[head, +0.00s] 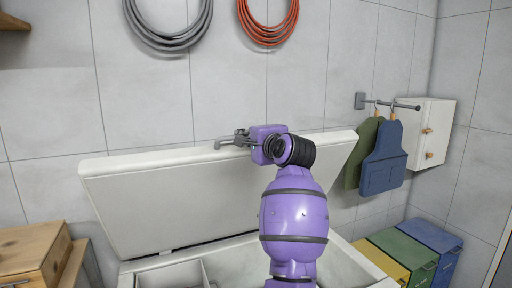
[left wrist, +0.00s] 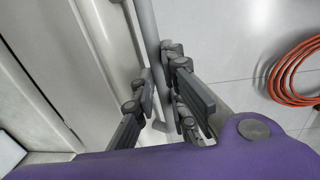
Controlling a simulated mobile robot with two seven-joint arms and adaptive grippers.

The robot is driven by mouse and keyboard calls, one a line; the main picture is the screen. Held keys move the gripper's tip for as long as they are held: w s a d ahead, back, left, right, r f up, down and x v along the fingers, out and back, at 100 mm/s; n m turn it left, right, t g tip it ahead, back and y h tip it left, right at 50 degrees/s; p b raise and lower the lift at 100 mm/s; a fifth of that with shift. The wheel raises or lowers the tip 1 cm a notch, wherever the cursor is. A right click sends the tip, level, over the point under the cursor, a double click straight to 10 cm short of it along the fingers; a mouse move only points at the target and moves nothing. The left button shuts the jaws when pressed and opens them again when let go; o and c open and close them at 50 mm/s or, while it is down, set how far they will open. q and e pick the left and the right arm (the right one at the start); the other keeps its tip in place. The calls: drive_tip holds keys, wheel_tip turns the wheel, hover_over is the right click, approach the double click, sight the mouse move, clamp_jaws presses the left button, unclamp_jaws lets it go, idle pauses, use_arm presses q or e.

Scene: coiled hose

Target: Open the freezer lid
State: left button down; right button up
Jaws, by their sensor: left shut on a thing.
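The white freezer lid (head: 170,195) stands raised and tilted back toward the tiled wall, above the open white freezer body (head: 352,262). A grey bar handle (head: 222,143) runs along the lid's upper edge. My left gripper (head: 243,138) is at this handle, near the middle of the edge. In the left wrist view, the grey handle bar (left wrist: 148,25) passes between the dark fingers, which are shut on it. My purple arm covers part of the lid and the freezer's interior. My right gripper is not in view.
A grey hose (head: 165,38) and an orange hose (head: 268,30) hang on the wall behind. A wooden box (head: 35,255) stands at the left. Aprons (head: 386,155) and a white cabinet (head: 428,132) are at the right, above coloured bins (head: 425,250).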

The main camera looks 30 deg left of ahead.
use_arm(q)
drive_tip(key=w+a+r, duration=0.3)
drive_tip(key=w+a, duration=0.3)
drive_tip(key=a, duration=0.1)
drive_tip(key=shift+a+r+b, duration=0.35)
drive_tip(key=shift+r, duration=0.05)
drive_tip(key=c, duration=2.1)
unclamp_jaws()
drive_tip(key=v, duration=1.2)
drive_tip(key=shift+s+d, duration=0.1)
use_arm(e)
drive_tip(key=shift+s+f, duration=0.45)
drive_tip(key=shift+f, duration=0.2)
